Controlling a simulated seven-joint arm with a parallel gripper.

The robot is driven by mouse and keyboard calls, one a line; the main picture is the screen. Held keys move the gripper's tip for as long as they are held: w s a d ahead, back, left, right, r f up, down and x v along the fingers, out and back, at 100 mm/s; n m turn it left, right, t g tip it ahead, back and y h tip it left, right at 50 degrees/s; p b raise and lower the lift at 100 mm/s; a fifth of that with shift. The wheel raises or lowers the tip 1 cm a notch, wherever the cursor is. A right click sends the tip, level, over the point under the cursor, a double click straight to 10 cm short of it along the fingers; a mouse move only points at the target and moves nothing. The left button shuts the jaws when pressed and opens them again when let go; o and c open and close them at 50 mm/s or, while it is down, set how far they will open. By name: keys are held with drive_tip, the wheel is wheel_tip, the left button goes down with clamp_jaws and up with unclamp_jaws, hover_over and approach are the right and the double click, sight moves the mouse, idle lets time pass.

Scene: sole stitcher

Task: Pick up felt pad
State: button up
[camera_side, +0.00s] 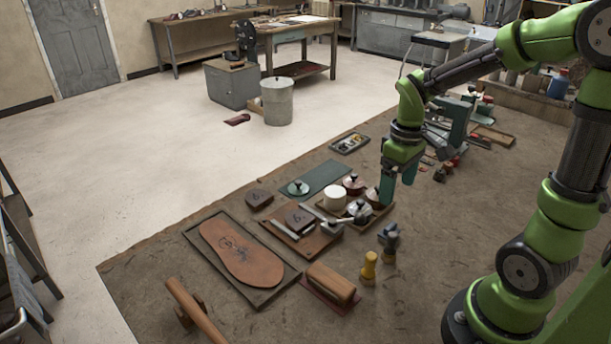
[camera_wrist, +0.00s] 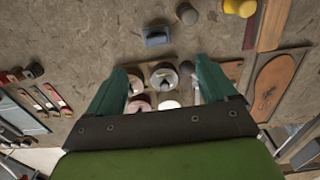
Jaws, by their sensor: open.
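Two small dark brown pads show in the side view. One pad (camera_side: 259,198) lies on the ground cover, and the other pad (camera_side: 298,218) lies on a brown tray (camera_side: 318,241). I cannot tell which, if either, is felt. My gripper (camera_side: 386,186) has teal fingers and hangs at the right of a tray of pots, to the right of both pads. In the wrist view my gripper (camera_wrist: 160,66) is open, with its fingers spread above the pots and nothing seen held. A grey-lidded pot (camera_wrist: 163,75) shows between the fingers. Neither pad is clearly visible there.
A white pot (camera_side: 335,197), a red-lidded pot (camera_side: 353,184) and other pots crowd near the gripper. A leather sole (camera_side: 240,253) lies in a dark tray. A brush (camera_side: 331,283), a yellow-handled tool (camera_side: 369,265) and a grey-headed tool (camera_side: 389,237) stand in front. A green mat (camera_side: 322,177) lies behind.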

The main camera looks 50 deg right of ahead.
sight(391, 225)
wheel_tip(391, 225, down, 8)
drive_tip(key=shift+f, duration=0.1)
drive_tip(key=f, duration=0.5)
drive_tip(key=shift+d+f, duration=0.1)
drive_tip(key=shift+d, duration=0.2)
drive_tip(key=c, duration=1.1)
wheel_tip(391, 225, up, 10)
drive_tip(key=shift+r, duration=0.1)
